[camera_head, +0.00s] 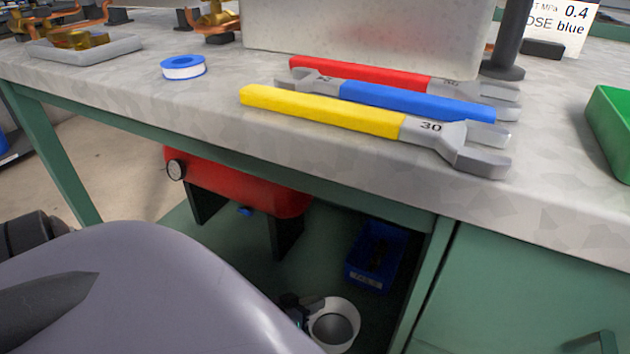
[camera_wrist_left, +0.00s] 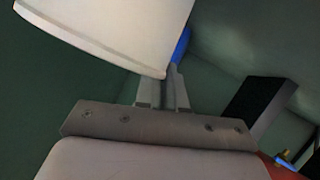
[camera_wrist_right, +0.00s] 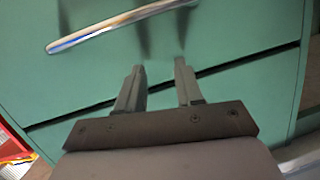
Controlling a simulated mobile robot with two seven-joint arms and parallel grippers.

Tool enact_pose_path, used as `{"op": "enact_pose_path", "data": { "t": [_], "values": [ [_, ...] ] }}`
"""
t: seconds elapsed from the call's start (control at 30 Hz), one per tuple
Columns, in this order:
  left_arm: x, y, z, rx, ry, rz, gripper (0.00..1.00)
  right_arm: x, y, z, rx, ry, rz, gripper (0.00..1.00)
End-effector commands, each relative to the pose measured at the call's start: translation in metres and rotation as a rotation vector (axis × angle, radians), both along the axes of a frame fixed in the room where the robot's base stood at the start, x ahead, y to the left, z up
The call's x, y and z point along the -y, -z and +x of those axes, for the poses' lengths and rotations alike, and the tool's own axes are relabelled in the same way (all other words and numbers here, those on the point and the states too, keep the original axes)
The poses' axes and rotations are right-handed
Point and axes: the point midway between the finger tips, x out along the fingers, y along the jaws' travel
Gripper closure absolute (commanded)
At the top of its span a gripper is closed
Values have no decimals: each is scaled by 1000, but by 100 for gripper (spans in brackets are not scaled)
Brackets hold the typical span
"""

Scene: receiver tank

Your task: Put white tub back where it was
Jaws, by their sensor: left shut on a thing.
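The white tub (camera_head: 334,326) shows under the bench in the head view, with its open top towards the camera. My left gripper (camera_head: 297,306) is at its left edge and is mostly hidden by my own arm. In the left wrist view the white tub (camera_wrist_left: 110,30) fills the upper left, and my left gripper's fingers (camera_wrist_left: 163,88) are close together at its rim, shut on it. My right gripper (camera_wrist_right: 161,80) is open and empty in front of the green drawers; it does not show in the head view.
A red tank (camera_head: 240,188) on black legs and a blue bin (camera_head: 375,258) stand under the bench. The bench top (camera_head: 200,110) above carries several wrenches. A green cabinet (camera_head: 520,290) bounds the space on the right. A drawer handle (camera_wrist_right: 120,25) is near my right gripper.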

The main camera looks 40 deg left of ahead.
Motion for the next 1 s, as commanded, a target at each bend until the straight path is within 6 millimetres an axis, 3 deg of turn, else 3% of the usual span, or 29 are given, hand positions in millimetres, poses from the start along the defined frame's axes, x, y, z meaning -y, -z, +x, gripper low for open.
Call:
{"op": "enact_pose_path", "data": {
  "t": [0.03,0.2,0.67,0.7,0.77,1.0],
  "values": [
    [-1,13,-1,1,-1,-1,100,3,6,-2,25,5,-18,64],
    [-2,25,-5,1,-2,0,100,10,2,-4,89,18,-64,64],
    [-2,27,-5,1,-3,0,100,11,-2,-5,104,21,-75,64],
    [-2,27,-5,0,-2,0,82,11,-2,-5,104,21,-75,64],
    [-2,27,-5,-1,-2,0,66,11,-2,-5,104,21,-75,64],
    [-2,27,-6,-1,-2,0,66,11,-2,-5,104,21,-75,64]
  ]
}}
